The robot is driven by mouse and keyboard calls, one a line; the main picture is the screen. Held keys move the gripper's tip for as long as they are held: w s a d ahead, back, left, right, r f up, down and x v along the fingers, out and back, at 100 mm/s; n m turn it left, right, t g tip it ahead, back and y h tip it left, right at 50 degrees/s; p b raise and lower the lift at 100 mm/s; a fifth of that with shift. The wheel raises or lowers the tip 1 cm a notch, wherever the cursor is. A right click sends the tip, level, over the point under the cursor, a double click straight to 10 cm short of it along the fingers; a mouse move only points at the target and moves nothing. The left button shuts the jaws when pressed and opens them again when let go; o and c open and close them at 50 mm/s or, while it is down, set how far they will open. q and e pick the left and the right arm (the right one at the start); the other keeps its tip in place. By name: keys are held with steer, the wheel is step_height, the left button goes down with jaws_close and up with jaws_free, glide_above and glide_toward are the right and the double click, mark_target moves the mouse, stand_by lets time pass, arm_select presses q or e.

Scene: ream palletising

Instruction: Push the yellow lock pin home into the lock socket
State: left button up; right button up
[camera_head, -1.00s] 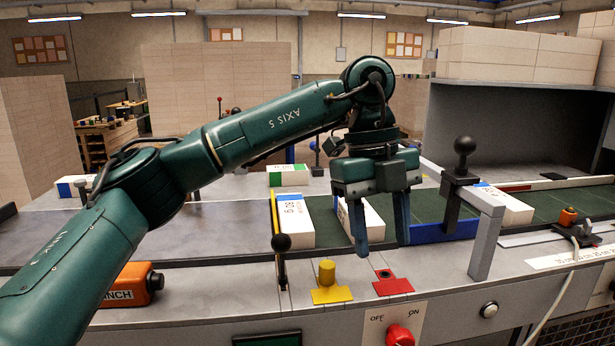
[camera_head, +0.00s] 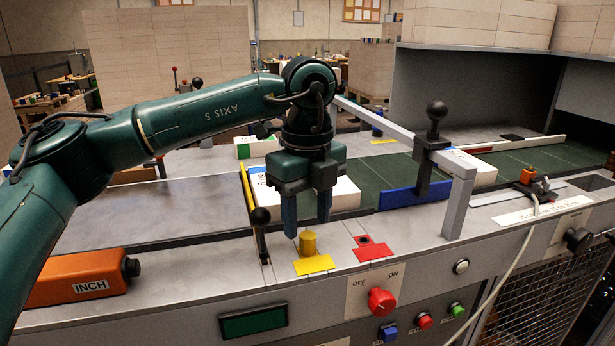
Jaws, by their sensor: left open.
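The yellow lock pin (camera_head: 308,245) is a short upright cylinder at a yellow plate (camera_head: 313,266) on the grey front ledge. To its right lies a red plate (camera_head: 376,254) with a dark round hole (camera_head: 364,240), which looks like a socket; I cannot tell if it is the lock socket. My left gripper (camera_head: 307,228) points down, open and empty, its two fingers apart. In the picture the pin's top shows just below and between the fingertips; contact is not clear. My right gripper is not in view.
A black-knobbed lever (camera_head: 260,218) stands close left of the pin. White reams (camera_head: 342,193) lie behind the gripper by the green belt (camera_head: 375,178). A grey post (camera_head: 459,208) stands to the right. A red OFF/ON knob (camera_head: 381,301) is on the front panel.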

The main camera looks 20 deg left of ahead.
mark_target(307, 234)
arm_select(q)
step_height(307, 234, down, 2)
steer(key=shift+f, duration=0.8)
steer(key=shift+c, duration=0.3)
steer(key=c, duration=0.9)
steer(key=o, duration=0.3)
jaws_close()
steer(key=shift+r, duration=0.15)
